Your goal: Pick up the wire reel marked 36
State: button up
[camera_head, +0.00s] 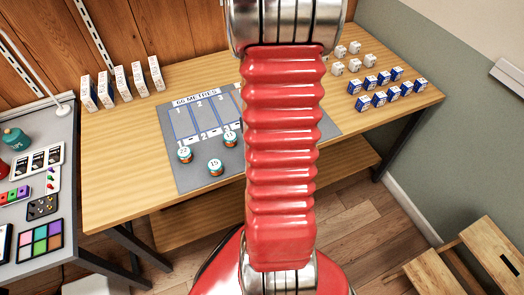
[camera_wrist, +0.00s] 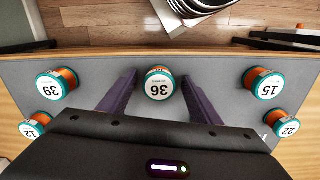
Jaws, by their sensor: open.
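The wire reel marked 36 (camera_wrist: 159,85) has a white top, a teal rim and an orange side. In the wrist view it stands on the grey mat (camera_wrist: 215,82), in the gap between the two purple fingers of my gripper (camera_wrist: 159,77). The fingers are spread on either side of it, and I see a gap on each side. In the head view my red arm hides this reel and my gripper.
Reels marked 39 (camera_wrist: 57,84) and 12 (camera_wrist: 35,125) stand left in the wrist view. Reels marked 15 (camera_wrist: 263,83) and 22 (camera_wrist: 282,124) stand right. White boxes (camera_head: 122,84) line the table's back left. Small blue-and-white boxes (camera_head: 380,90) stand at the right.

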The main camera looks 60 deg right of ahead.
jog(key=shift+c, duration=0.5)
jog(key=c, duration=1)
